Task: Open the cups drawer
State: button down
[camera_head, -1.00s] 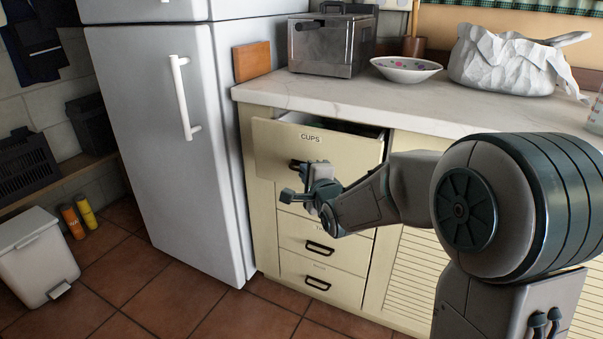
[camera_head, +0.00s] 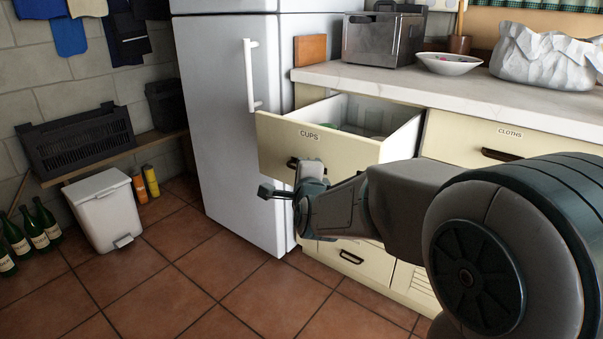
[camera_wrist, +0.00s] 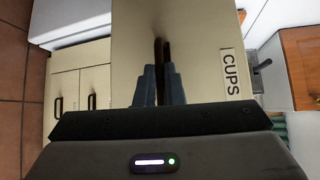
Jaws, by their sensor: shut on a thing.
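The cups drawer (camera_head: 330,137) is the top drawer of the cream cabinet, with a "CUPS" label on its front. It stands well open, and its white inside shows something green and pale, too small to tell. My gripper (camera_head: 298,164) is at the dark handle on the drawer front. In the wrist view my gripper (camera_wrist: 159,84) has its two fingers close together on the dark handle (camera_wrist: 161,52), with the label to the right. My wrist hides part of the handle in the head view.
A fridge (camera_head: 235,130) stands left of the drawer. A worktop (camera_head: 450,98) above holds a metal box (camera_head: 383,40), a bowl (camera_head: 449,63) and a crumpled white bag (camera_head: 545,58). A white bin (camera_head: 106,210) stands at the left. The tiled floor in front is clear.

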jog(key=shift+s+a, duration=0.15)
jog(key=shift+s, duration=0.1)
jog(key=c, duration=1.5)
grip_release()
jog(key=shift+a, duration=0.1)
jog(key=shift+c, duration=0.2)
jog(key=shift+s, duration=0.1)
jog(key=s+r+p, duration=0.1)
jog(key=s+p, duration=0.1)
jog(key=s, duration=0.9)
jog(key=shift+s+d+r+p, duration=0.3)
jog(key=shift+s+d+p, duration=0.05)
jog(key=shift+s+d, duration=0.1)
